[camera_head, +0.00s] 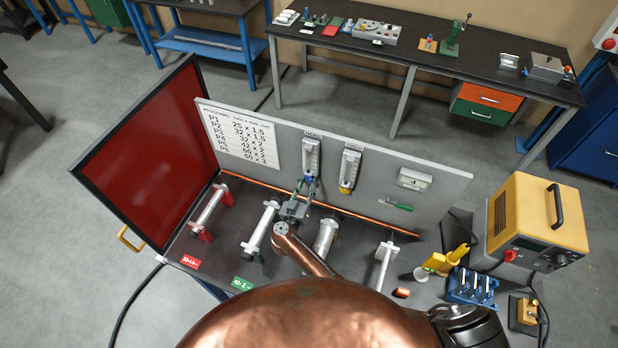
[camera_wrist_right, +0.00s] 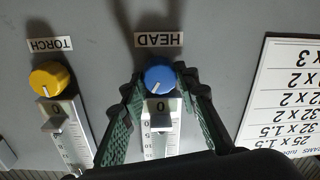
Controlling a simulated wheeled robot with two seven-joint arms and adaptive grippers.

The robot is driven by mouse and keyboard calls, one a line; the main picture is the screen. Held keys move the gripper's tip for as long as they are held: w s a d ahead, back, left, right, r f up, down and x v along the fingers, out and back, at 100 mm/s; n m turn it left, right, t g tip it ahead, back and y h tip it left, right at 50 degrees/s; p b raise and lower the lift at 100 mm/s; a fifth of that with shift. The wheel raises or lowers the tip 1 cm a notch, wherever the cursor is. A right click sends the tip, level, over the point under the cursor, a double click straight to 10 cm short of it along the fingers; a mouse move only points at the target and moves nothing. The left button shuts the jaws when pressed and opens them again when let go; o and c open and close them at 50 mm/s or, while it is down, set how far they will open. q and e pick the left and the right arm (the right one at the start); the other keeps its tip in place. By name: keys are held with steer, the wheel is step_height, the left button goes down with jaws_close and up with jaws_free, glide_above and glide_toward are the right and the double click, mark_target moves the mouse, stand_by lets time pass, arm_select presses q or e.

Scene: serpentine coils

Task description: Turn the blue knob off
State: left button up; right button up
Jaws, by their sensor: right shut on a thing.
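The blue knob (camera_wrist_right: 160,78) sits below the HEAD label (camera_wrist_right: 159,40) in the right wrist view, which shows the panel upside down. Its white mark points down and slightly left, near a 0 on the scale. My right gripper (camera_wrist_right: 160,88) has a green-padded finger on each side of the knob and is shut on it. In the head view my right gripper (camera_head: 307,186) reaches the foot of the left flow meter (camera_head: 311,157) and mostly hides the knob. My left gripper is not in view.
The yellow knob (camera_wrist_right: 48,78) under the TORCH label is beside the blue one, on the right flow meter (camera_head: 350,168) in the head view. A copper tube (camera_head: 262,190) runs along the panel's foot. Metal rollers and a yellow power unit (camera_head: 536,225) stand on the bench.

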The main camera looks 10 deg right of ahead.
steer(key=shift+s+a+f+n, duration=0.1)
steer(key=shift+s+f+n, duration=0.2)
steer(key=shift+f+n, duration=0.15)
steer(key=shift+f, duration=0.15)
steer(key=o, duration=0.8)
steer(key=shift+s, duration=0.1)
steer(key=shift+c, duration=0.2)
steer(key=o, duration=0.4)
steer(key=shift+r, duration=0.2)
steer(key=shift+r+m, duration=0.1)
steer(key=shift+m, duration=0.15)
